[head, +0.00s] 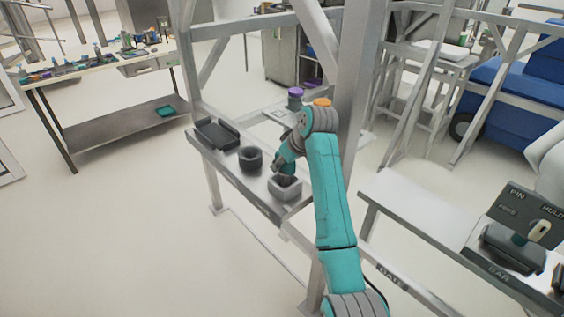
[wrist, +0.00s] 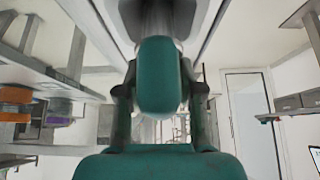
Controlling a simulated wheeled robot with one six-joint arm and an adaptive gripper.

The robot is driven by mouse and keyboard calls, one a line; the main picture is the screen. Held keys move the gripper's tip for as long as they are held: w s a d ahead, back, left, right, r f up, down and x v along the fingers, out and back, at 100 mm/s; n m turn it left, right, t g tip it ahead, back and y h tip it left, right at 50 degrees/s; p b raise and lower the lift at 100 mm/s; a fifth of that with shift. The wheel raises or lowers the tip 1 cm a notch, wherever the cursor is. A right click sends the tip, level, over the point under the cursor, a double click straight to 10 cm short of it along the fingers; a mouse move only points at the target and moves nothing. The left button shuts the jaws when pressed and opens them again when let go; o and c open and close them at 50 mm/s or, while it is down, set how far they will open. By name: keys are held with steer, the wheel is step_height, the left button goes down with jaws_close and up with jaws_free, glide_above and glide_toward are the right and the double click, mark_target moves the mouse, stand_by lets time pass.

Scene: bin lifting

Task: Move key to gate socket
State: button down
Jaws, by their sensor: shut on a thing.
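My gripper (head: 284,172) is low over the left bench, directly above a light grey square holder (head: 285,190). In the wrist view its two dark fingers are closed on both sides of a rounded teal piece (wrist: 158,75), which looks like the handle of the key. A grey part extends beyond the piece. In the head view the key is mostly hidden by the gripper, and I cannot tell whether its end is inside the square holder.
A black round cup (head: 250,158) and a black tray (head: 217,134) stand left of the square holder. A metal frame post (head: 357,100) rises close behind my arm. A panel marked PIN and HOLD (head: 530,212) stands on the right bench.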

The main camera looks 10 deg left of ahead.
steer(key=shift+f, duration=0.95)
stand_by(0.4)
steer(key=shift+c, duration=0.5)
jaws_free()
steer(key=shift+r, duration=4.5)
